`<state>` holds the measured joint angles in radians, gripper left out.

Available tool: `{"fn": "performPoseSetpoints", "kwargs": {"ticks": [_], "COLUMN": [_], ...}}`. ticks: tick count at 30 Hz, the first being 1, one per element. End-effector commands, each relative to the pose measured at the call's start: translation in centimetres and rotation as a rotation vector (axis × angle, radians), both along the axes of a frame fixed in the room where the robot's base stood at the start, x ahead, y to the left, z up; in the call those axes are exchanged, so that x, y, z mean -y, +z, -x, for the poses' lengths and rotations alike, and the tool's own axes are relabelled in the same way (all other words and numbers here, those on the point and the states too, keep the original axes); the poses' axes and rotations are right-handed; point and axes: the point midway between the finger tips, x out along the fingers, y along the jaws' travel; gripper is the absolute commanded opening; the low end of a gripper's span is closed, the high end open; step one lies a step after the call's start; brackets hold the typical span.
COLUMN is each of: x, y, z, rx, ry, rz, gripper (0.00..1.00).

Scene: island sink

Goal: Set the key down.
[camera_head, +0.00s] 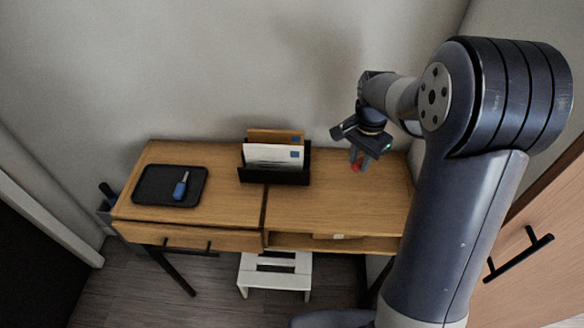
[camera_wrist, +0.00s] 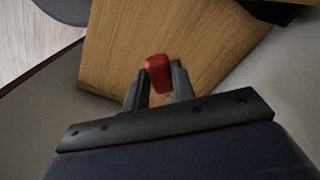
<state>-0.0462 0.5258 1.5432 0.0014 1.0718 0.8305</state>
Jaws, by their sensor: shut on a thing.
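The key is in my gripper; its red head (camera_wrist: 159,73) shows between the two fingertips in the wrist view, and the rest of it is hidden by the fingers. In the head view, the red part (camera_head: 357,166) shows small at the fingertips. My gripper (camera_head: 360,158) is shut on it and points down over the right part of the wooden desk (camera_head: 320,215). I cannot tell how far the key is above the desk top.
A black tray (camera_head: 150,190) with a blue-handled item (camera_head: 181,187) lies at the desk's left. A black letter holder (camera_head: 275,176) with envelopes stands at the back middle. A white step stool (camera_head: 275,274) is below. The desk's right top is clear.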

Motion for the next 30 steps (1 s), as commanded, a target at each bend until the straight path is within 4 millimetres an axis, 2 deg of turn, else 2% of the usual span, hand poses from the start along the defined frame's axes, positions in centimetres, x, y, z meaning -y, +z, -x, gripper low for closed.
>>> {"fn": "performPoseSetpoints", "kwargs": {"ticks": [4, 12, 17, 22, 25, 30], "x": [0.0, 0.0, 0.0, 0.0, 0.0, 0.0], "y": [-0.5, -5.2, -6.7, -9.1, -9.9, -10.0], "z": [0.0, 0.1, 0.0, 0.1, 0.1, 0.0], "rx": [-0.001, -0.004, -0.003, -0.004, -0.001, 0.0], "ry": [-0.002, -0.001, 0.0, 0.0, 0.0, 0.0], "rz": [0.0, 0.0, 0.0, 0.0, 0.0, 0.0], "gripper": [0.02, 0.02, 0.02, 0.02, 0.02, 0.02]}}
